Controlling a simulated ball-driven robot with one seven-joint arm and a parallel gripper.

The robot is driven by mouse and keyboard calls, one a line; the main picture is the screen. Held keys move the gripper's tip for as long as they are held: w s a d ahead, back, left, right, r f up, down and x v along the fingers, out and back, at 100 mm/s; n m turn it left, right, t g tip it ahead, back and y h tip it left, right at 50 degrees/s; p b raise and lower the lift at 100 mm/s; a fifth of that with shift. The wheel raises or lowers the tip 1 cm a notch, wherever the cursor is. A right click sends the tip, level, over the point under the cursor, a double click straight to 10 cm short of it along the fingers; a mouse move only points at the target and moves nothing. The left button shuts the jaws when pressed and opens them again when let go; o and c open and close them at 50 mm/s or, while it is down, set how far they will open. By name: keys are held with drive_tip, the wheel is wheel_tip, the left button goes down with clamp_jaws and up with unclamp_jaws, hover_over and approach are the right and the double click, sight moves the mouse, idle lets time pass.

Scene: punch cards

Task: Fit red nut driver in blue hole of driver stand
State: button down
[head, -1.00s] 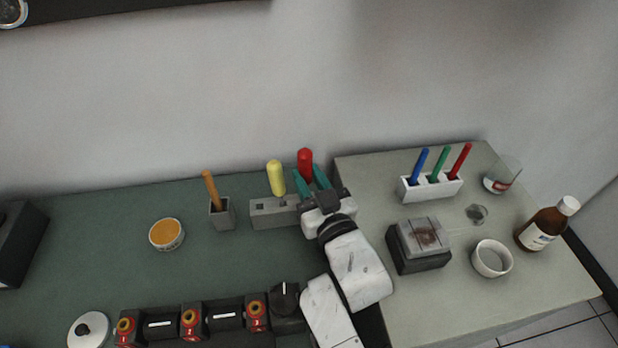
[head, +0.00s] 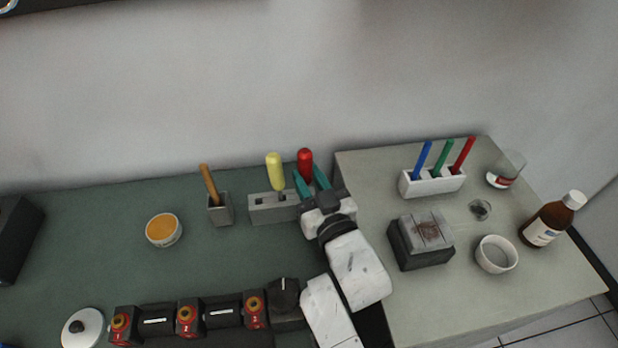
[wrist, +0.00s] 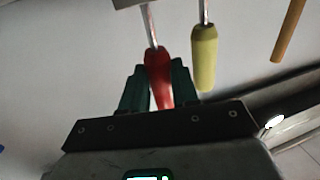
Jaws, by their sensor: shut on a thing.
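The red nut driver (head: 305,160) stands upright, its handle between the teal fingers of my gripper (head: 313,184). In the wrist view the red handle (wrist: 158,76) sits between the fingers of my gripper (wrist: 157,88), which is shut on it; its metal shaft runs to the edge of the grey driver stand (wrist: 128,3). The grey driver stand (head: 262,214) is on the green bench, its right part hidden by my gripper. A yellow-handled driver (head: 275,172) stands in it, also in the wrist view (wrist: 204,58). The blue hole is not visible, and whether the red driver's tip is in a hole is hidden.
Left of the stand are a grey holder (head: 221,211) with an orange-brown stick and an orange-filled bowl (head: 163,230). On the pale table at right are a white pen rack (head: 432,184), a dark block (head: 421,243), a white cup (head: 496,254) and a brown bottle (head: 548,222).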

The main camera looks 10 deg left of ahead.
drive_tip(key=shift+f+b, duration=0.4)
idle(0.3)
drive_tip(key=c, duration=0.8)
unclamp_jaws()
drive_tip(key=shift+o, duration=0.5)
drive_tip(key=o, duration=0.4)
drive_tip(key=shift+s+a, duration=0.1)
